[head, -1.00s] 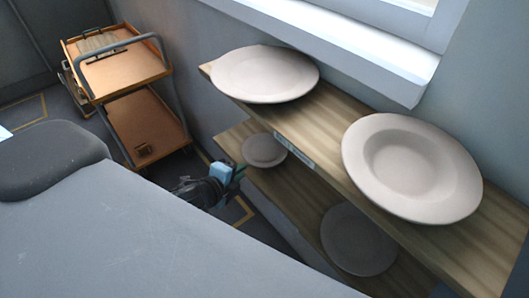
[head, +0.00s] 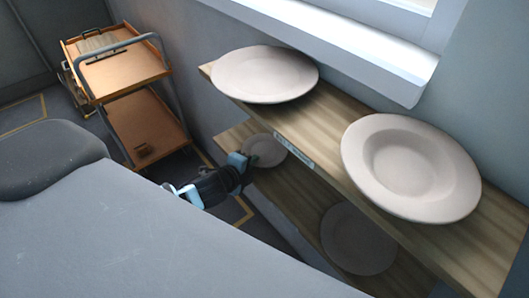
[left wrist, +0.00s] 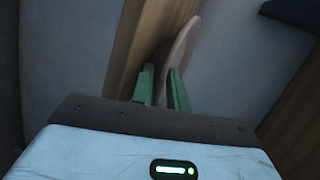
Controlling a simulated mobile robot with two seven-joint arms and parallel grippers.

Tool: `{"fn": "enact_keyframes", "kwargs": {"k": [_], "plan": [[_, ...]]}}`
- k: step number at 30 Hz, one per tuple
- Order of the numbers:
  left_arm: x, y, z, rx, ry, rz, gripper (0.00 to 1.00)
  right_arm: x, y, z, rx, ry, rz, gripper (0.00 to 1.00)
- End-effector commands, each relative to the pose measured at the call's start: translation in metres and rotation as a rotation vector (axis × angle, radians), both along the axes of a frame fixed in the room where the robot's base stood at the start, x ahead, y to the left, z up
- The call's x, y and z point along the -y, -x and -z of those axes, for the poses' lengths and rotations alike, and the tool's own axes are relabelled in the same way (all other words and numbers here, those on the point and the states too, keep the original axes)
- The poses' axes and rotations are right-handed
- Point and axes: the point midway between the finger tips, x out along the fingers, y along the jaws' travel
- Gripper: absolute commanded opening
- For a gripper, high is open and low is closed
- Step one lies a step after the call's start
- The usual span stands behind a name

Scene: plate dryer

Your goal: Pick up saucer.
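The saucer (head: 268,150) is a small pale dish on the left end of the lower wooden shelf. In the head view my left gripper (head: 251,159) is at its near-left rim and covers part of it. In the left wrist view the saucer (left wrist: 180,48) shows nearly edge-on, and its rim reaches between the two green fingers (left wrist: 161,78). The fingers stand apart on either side of the rim; I see no clear grip on it. My right gripper is not in view.
The upper shelf (head: 318,125) overhangs the lower one and carries a large plate (head: 265,74) and a deep plate (head: 410,167). Another plate (head: 357,238) is on the lower shelf (head: 292,190). An orange trolley (head: 125,75) stands at the left.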

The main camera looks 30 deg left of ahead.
Motion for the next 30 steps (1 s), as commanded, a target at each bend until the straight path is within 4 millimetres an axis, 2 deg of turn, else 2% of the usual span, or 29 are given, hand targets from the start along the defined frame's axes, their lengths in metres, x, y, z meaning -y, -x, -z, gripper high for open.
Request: {"fn": "enact_keyframes", "kwargs": {"k": [3, 7, 23, 30], "plan": [[0.000, 0.000, 0.000, 0.000, 0.000, 0.000, 0.16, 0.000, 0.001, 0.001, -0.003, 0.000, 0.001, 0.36], [0.000, 0.000, 0.000, 0.000, 0.000, 0.000, 0.00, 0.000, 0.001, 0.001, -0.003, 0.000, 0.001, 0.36], [0.000, 0.000, -0.003, 0.002, 0.000, 0.000, 0.00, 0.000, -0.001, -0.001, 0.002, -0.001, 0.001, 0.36], [0.000, 0.000, -0.021, 0.005, -0.001, 0.002, 0.00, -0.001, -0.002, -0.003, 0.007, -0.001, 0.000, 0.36]]}}
